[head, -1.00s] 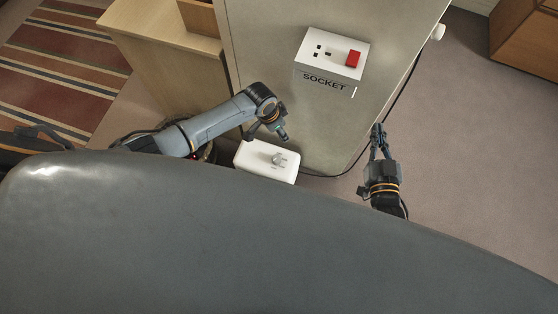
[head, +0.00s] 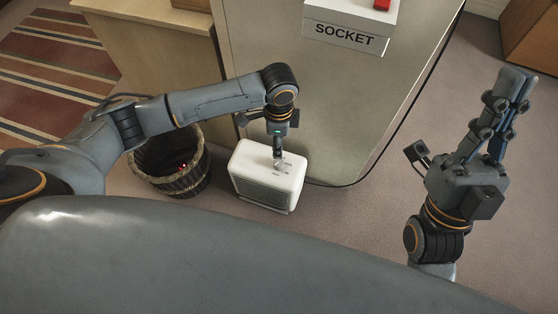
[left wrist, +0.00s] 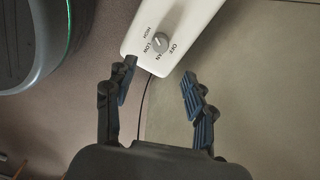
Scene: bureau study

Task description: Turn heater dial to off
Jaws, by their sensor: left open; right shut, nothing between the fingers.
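The white heater (head: 265,172) stands on the floor, with a grille on its front. Its round grey dial (left wrist: 158,42) shows in the left wrist view on the white top, with OFF, FAN, LOW and HIGH marked around it. I cannot tell for certain which mark the dial points to. My left gripper (head: 278,152) hangs fingers down over the heater top and partly covers the dial in the head view. In the left wrist view the left gripper (left wrist: 160,82) is open and empty, with the dial beyond its fingertips. My right gripper (head: 518,78) is shut and empty, raised at the right.
A wicker basket (head: 172,165) stands left of the heater. Behind is a pale panel (head: 290,60) with a white box labelled SOCKET (head: 346,36) and its red switch (head: 382,4). A black cable (head: 405,95) runs down the panel's right edge.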

